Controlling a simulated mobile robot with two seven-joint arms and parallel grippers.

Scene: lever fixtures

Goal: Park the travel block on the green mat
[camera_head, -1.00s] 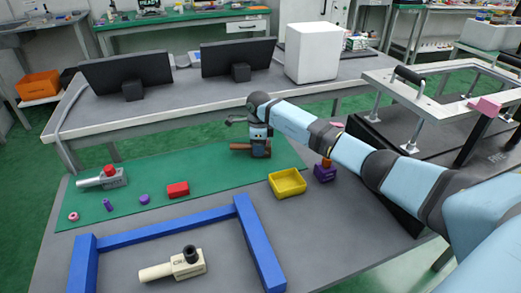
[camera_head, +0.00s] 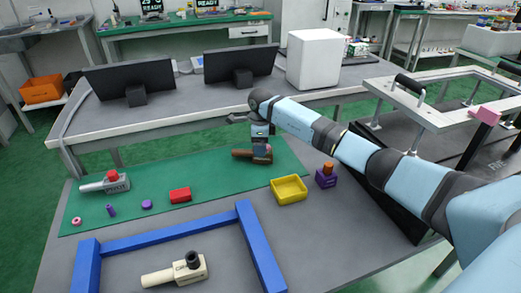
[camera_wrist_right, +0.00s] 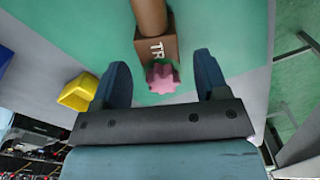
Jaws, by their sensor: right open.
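The travel block is a brown block (camera_head: 262,158) with a round brown handle lying to its left and a pink knob. It rests on the green mat (camera_head: 215,175), near the mat's far right part. In the right wrist view the block (camera_wrist_right: 156,45) shows the letters "TR", and its pink star-shaped knob (camera_wrist_right: 162,77) appears between my fingers with gaps on both sides. My right gripper (camera_head: 262,143) is just above the block, pointing down; in the wrist view the gripper (camera_wrist_right: 161,62) is open and empty. My left gripper is out of view.
On the mat are a grey lever block (camera_head: 117,182) with a red knob, a red box (camera_head: 180,195) and small purple and pink pieces. A yellow tray (camera_head: 289,197) and purple block (camera_head: 326,181) stand right. A blue frame (camera_head: 165,228) surrounds a cream lever block (camera_head: 186,270).

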